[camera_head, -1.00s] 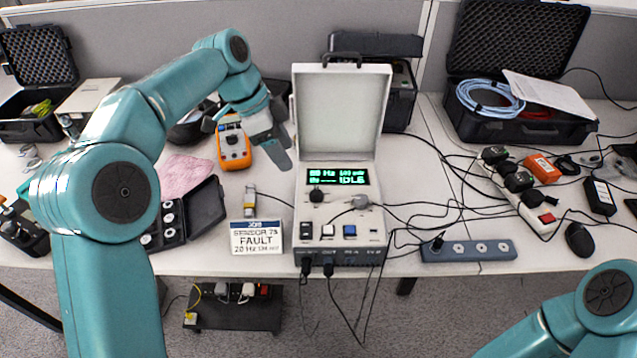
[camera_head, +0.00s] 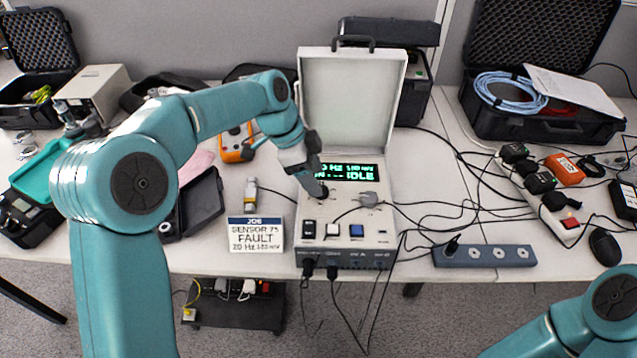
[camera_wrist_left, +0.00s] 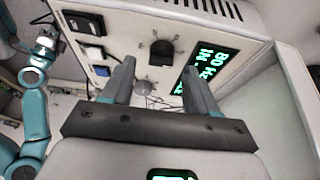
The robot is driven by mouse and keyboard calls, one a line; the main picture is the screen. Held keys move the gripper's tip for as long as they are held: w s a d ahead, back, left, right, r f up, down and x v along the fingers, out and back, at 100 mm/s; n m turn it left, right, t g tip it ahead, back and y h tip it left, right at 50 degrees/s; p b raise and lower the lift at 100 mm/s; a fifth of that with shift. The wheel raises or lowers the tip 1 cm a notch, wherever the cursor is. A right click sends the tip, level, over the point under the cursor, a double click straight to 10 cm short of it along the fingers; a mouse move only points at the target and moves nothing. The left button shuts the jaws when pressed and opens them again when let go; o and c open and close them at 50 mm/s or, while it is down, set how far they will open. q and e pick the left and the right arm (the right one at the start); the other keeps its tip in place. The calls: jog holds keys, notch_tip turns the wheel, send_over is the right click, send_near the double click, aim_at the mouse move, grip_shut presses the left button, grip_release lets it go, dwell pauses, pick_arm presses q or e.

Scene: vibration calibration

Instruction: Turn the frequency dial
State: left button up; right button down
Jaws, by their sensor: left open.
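The calibration box (camera_head: 384,245) stands mid-table with its lid raised. Its green display (camera_head: 345,173) reads IDLE and what looks like 80 Hz; it also shows in the wrist view (camera_wrist_left: 205,70). The black frequency dial (camera_wrist_left: 162,50) sits on the panel beside the display. My left gripper (camera_head: 318,186) is over the dial in the head view and partly hides it. In the left wrist view its two fingers (camera_wrist_left: 158,70) are apart, with the dial just beyond the gap; contact cannot be told.
Switches (camera_head: 332,231) line the panel front. A job card (camera_head: 256,234) reading FAULT 20 Hz stands left of the box. Cables and a power strip (camera_head: 484,255) lie on the right.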

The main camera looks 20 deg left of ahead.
pick_arm(q)
jog(key=shift+x, duration=0.9)
jog(key=shift+d+f, duration=0.25)
jog(key=shift+f, duration=0.15)
jog(key=shift+w, duration=0.1)
jog(key=shift+w+f, duration=0.1)
jog(key=c, duration=1)
